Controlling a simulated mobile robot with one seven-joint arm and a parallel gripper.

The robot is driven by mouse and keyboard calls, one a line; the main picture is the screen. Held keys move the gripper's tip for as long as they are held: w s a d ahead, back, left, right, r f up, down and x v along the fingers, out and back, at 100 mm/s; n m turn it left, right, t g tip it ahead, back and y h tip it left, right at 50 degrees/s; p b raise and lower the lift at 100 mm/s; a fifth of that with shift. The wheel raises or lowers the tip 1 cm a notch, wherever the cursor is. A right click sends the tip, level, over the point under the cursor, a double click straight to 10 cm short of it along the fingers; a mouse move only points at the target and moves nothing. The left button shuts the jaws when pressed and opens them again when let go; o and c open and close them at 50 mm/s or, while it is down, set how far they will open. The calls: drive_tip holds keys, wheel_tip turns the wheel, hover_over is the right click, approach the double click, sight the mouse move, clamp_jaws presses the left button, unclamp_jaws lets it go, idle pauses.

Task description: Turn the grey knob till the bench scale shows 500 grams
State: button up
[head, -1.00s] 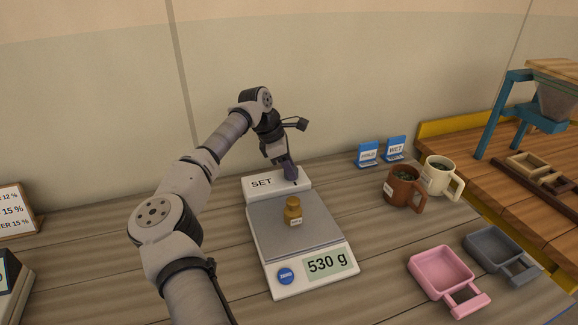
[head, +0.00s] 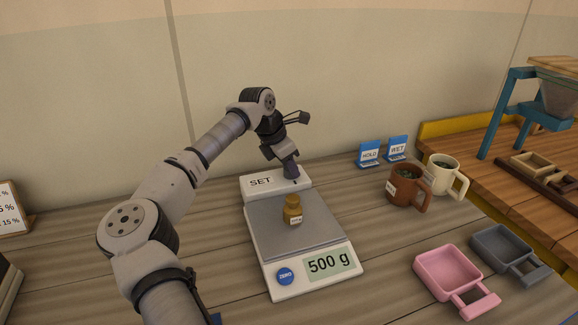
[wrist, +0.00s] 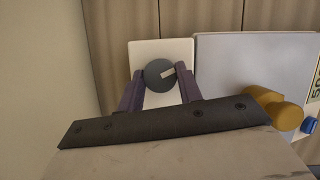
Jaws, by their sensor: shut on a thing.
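The bench scale (head: 265,245) stands on the table, and its display (head: 329,263) reads 500 g. A brass weight (head: 292,211) with a small label stands upright on the weighing plate. My gripper (head: 290,176) is at the SET block (head: 260,182) at the back of the scale. In the wrist view the grey knob (wrist: 158,72) with its pale pointer mark sits between my two fingers, which are shut on it from both sides. The pointer is toward the right and slightly up in that view. The knob is hidden behind my gripper in the head view.
A blue ZERO button (head: 285,276) is on the scale's front. To the right are a brown mug (head: 407,187), a cream mug (head: 442,176), a pink scoop (head: 448,270), a grey scoop (head: 503,247), and blue HOLD (head: 370,154) and WET (head: 397,149) cards.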

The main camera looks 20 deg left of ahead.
drive_tip(key=o, duration=1)
drive_tip(key=shift+r, duration=0.1)
drive_tip(key=b+v, duration=0.2)
drive_tip(key=v, duration=1.1)
drive_tip(key=shift+s+a+r, duration=0.2)
drive_tip(key=shift+r, duration=0.05)
drive_tip(key=shift+f, duration=0.1)
